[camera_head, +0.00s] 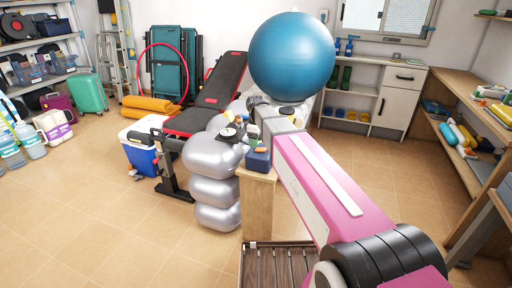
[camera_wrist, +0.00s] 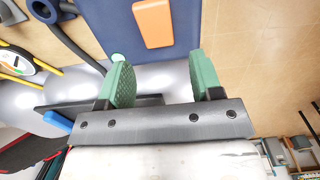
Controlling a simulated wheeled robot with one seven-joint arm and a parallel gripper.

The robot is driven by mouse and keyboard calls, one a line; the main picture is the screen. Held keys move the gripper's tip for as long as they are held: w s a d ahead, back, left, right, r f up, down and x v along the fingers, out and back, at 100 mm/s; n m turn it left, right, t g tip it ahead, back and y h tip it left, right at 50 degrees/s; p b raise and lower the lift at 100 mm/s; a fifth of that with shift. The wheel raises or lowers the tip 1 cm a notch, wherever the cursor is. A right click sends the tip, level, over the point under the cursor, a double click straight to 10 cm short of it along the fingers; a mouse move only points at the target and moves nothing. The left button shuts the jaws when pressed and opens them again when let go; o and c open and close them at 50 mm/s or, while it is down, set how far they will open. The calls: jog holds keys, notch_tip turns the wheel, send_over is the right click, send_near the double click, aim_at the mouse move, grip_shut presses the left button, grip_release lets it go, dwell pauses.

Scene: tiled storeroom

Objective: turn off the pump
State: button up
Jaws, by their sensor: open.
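A small dark blue box (camera_head: 257,160), which looks like the pump, sits on a wooden stand beside silver rounded cushions. In the wrist view, the blue box (camera_wrist: 220,20) shows a raised orange piece (camera_wrist: 153,22), like a switch; I cannot tell its setting. My gripper (camera_wrist: 157,55) is open and empty, its two green fingers pointing at the blue box with the orange piece beyond the gap between them. I cannot tell whether they touch the box. In the head view my pink arm hides part of the area.
A large blue ball (camera_head: 292,57) rests behind my gripper. A weight bench (camera_head: 220,90) stands behind left. Shelves (camera_head: 465,95) line the right.

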aim_at(258, 149)
jog(key=shift+f, duration=1.75)
jog(key=c, duration=0.9)
jog(key=shift+s+d+r+t+y, duration=0.15)
jog(key=shift+d+t+y, duration=0.05)
jog(key=shift+y, duration=0.35)
jog(key=shift+s+d+r+t+y, duration=0.1)
jog(key=shift+d+t+y, duration=0.1)
jog(key=shift+y, duration=0.35)
jog(key=shift+c, duration=0.2)
jog(key=shift+d+r+t+y, duration=0.15)
jog(key=shift+t+y, duration=0.35)
jog(key=shift+y, duration=0.7)
jog(key=o, duration=0.9)
jog(key=shift+o, duration=0.2)
jog(key=shift+r, duration=0.1)
